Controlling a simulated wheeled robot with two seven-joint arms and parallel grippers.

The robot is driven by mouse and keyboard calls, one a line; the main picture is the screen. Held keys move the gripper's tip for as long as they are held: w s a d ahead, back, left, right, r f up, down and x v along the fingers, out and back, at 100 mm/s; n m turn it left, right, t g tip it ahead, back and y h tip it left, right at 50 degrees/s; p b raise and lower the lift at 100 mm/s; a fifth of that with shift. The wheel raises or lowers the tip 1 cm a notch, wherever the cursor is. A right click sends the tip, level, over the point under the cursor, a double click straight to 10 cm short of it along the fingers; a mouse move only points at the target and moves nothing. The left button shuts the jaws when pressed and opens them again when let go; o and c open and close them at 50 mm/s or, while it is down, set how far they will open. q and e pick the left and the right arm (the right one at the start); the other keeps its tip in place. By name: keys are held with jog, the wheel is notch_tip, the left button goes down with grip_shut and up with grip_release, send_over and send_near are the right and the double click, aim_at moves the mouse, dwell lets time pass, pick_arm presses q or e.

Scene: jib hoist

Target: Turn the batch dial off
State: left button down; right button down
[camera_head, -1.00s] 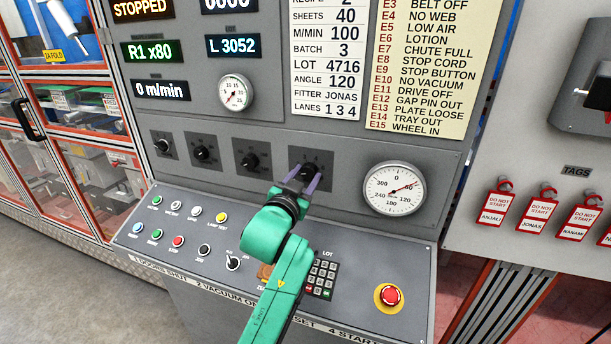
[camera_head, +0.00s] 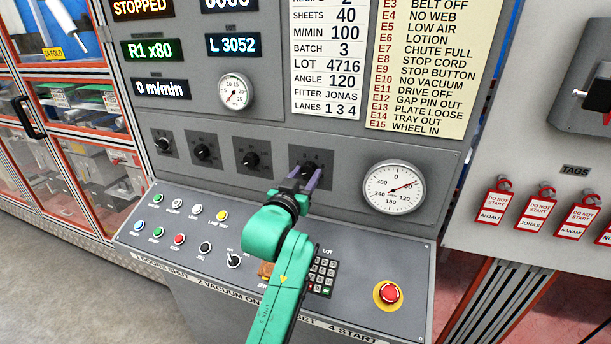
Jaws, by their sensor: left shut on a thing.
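The dial under my gripper (camera_head: 308,168) is a black knob on a dark square plate, the rightmost of a row of dials on the grey panel. My left gripper (camera_head: 303,178) is shut on this dial, with its purple fingers on either side of the knob. The fingers hide much of the knob and its markings, so its setting and label cannot be read. Other black dials (camera_head: 250,160) stand to the left in the same row. My right gripper is not in view.
A round gauge (camera_head: 394,187) is right of the held dial. Below, the sloped console carries coloured buttons (camera_head: 179,239), a keypad (camera_head: 322,275) and a red emergency button (camera_head: 389,293). Red tags (camera_head: 494,206) hang at the right. A display (camera_head: 143,8) reads STOPPED.

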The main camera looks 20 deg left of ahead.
pick_arm(q)
jog(key=shift+c, duration=1.8)
grip_release()
jog(key=s, duration=1.4)
jog(key=shift+s+a, duration=0.3)
jog(key=shift+a, duration=0.15)
jog(key=shift+w+f, duration=0.1)
